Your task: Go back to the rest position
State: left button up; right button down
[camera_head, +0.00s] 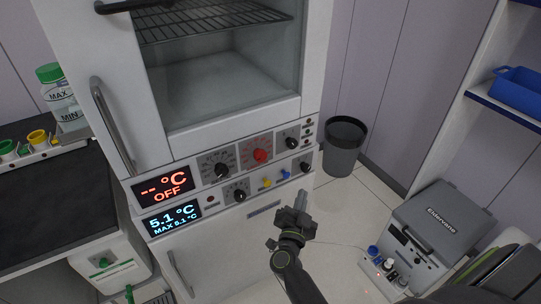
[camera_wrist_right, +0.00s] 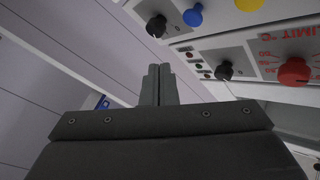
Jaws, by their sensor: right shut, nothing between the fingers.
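My right gripper (camera_head: 299,203) is in front of the lower right part of the cabinet, just below its control panel. In the right wrist view its fingers (camera_wrist_right: 159,86) are together with nothing between them. The white cabinet (camera_head: 225,185) has a glass door, knobs and two displays, one red reading OFF and one blue reading 5.1 °C. A red knob (camera_wrist_right: 294,72) and black knobs of the panel show at the upper right of the wrist view, apart from the fingers. My left gripper is not in the head view.
A dark bin (camera_head: 342,150) stands on the floor right of the cabinet. A grey Eldervane box (camera_head: 440,222) sits at the lower right. A blue tray (camera_head: 518,92) is on the right shelf. A black worktop (camera_head: 50,205) is at the left.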

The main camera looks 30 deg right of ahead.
jog(key=s+a+f+n+g+y, duration=0.1)
jog(key=s+a+f+n+y, duration=0.2)
jog(key=f, duration=0.6)
jog(key=s+f+n+g+y+p, duration=0.1)
jog(key=s+f+n+y, duration=0.35)
jog(key=f, duration=0.35)
jog(key=s+a+f+n+g+y, duration=0.1)
jog(key=s+a+f+n+y, duration=0.2)
jog(key=f, duration=0.6)
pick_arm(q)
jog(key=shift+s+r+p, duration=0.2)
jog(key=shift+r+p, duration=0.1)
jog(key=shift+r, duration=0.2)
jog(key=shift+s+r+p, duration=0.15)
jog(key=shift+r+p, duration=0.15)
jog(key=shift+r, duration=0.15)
pick_arm(e)
jog(key=s+d+f+n+g, duration=0.1)
jog(key=s+f+g, duration=0.2)
jog(key=s, duration=0.7)
jog(key=s+d+f+n+g+y, duration=0.1)
jog(key=s+f+g, duration=0.3)
jog(key=s, duration=0.7)
jog(key=s+d+f+n+g, duration=0.2)
jog(key=s+f, duration=0.5)
jog(key=s, duration=0.4)
jog(key=shift+s+d+f+g, duration=0.25)
jog(key=shift+d+g, duration=0.1)
jog(key=shift+g, duration=0.45)
jog(key=shift+n, duration=0.25)
